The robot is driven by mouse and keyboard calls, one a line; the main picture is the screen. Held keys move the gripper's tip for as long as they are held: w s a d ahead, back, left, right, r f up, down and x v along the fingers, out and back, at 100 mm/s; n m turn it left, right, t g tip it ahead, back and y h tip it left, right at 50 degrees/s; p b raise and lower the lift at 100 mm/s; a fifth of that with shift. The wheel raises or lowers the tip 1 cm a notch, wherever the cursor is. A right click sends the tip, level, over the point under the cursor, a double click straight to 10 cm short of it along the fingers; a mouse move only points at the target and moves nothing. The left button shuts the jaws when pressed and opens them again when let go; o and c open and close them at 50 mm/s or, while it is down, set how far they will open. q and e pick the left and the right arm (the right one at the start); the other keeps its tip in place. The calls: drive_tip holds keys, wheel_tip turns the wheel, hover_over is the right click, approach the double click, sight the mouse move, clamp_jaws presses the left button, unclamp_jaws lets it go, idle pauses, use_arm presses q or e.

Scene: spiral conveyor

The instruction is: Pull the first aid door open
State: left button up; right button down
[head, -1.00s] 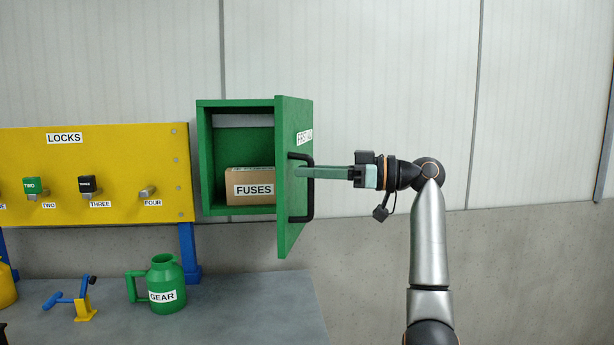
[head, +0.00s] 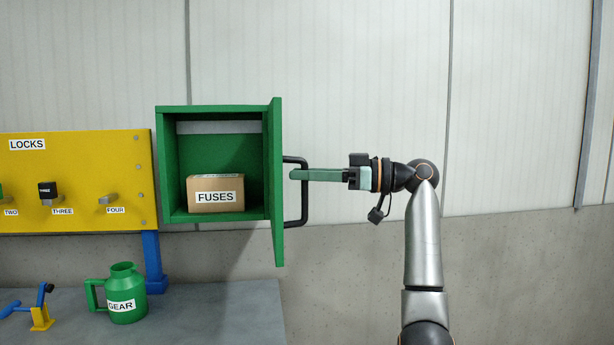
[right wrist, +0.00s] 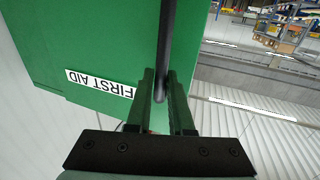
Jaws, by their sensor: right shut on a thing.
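The green first aid door (head: 276,185) stands wide open, seen nearly edge-on in the head view, hinged at the right side of the green cabinet (head: 168,160). Its black bar handle (head: 304,205) sticks out to the right. My right gripper (head: 296,174) is shut on the handle. In the right wrist view the gripper fingers (right wrist: 161,105) straddle the handle bar (right wrist: 166,45), beside the FIRST AID label (right wrist: 100,83) on the green door. A brown box labelled FUSES (head: 215,195) sits inside the cabinet. My left gripper is not in view.
A yellow LOCKS board (head: 75,175) is left of the cabinet. Below it, a grey table (head: 210,315) holds a green GEAR jug (head: 124,290) and a blue and yellow piece (head: 41,312). The space right of the door is free apart from my arm.

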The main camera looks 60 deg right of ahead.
idle(0.3)
drive_tip(key=c, duration=0.8)
unclamp_jaws()
drive_tip(key=shift+d, duration=0.1)
use_arm(q)
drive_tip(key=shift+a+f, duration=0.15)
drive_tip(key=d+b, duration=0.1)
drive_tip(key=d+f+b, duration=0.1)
drive_tip(key=b, duration=0.1)
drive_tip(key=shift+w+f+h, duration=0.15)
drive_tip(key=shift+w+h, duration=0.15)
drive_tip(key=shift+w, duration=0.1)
use_arm(e)
drive_tip(key=v, duration=1.2)
drive_tip(key=shift+s, duration=0.2)
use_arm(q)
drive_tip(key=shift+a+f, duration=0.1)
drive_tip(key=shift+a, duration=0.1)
use_arm(e)
drive_tip(key=shift+d, duration=0.1)
